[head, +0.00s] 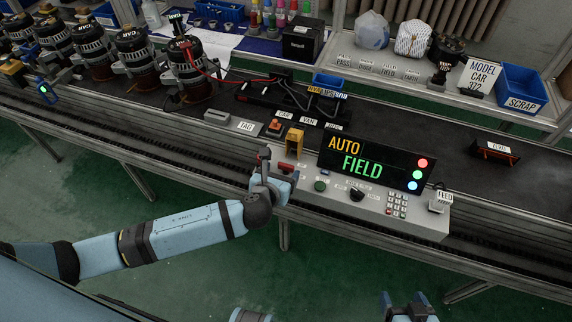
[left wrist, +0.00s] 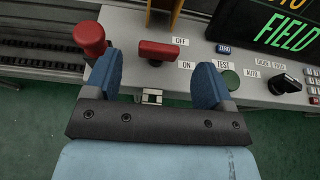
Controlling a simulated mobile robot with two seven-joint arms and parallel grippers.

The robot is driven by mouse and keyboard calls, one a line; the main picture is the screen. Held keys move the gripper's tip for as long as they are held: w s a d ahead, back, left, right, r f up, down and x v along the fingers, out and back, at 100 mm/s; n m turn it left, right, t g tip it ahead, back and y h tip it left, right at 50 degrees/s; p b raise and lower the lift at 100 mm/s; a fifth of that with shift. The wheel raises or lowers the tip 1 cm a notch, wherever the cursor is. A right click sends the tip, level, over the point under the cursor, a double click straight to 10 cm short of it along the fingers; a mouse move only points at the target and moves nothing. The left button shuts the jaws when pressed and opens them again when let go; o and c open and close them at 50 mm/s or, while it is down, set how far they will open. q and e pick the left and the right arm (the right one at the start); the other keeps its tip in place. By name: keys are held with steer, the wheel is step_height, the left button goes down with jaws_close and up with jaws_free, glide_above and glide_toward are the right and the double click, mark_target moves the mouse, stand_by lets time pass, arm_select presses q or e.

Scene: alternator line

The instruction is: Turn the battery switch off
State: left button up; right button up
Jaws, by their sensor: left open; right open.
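The battery switch (left wrist: 158,50) has a red handle on the control box's (head: 400,219) sloped face. In the left wrist view the handle lies crosswise, with an OFF label (left wrist: 180,41) above its right part and an ON label (left wrist: 187,65) at its lower right. It also shows in the head view (head: 286,168). My left gripper (head: 271,178) is open at the box's front left. In the left wrist view its blue fingers (left wrist: 159,68) stand apart on either side of the handle; contact cannot be told. My right gripper (head: 405,302) is open and empty at the bottom, away from the box.
A red mushroom knob (left wrist: 89,36) stands just left of my left gripper's fingers. A green button (left wrist: 230,79) sits to the right, near the TEST label. The display (head: 372,165) reads AUTO FIELD. A yellow bracket (head: 294,142) stands behind the switch.

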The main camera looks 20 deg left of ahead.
mark_target(285, 165)
arm_select(q)
steer(key=x, duration=0.5)
steer(key=c, duration=0.9)
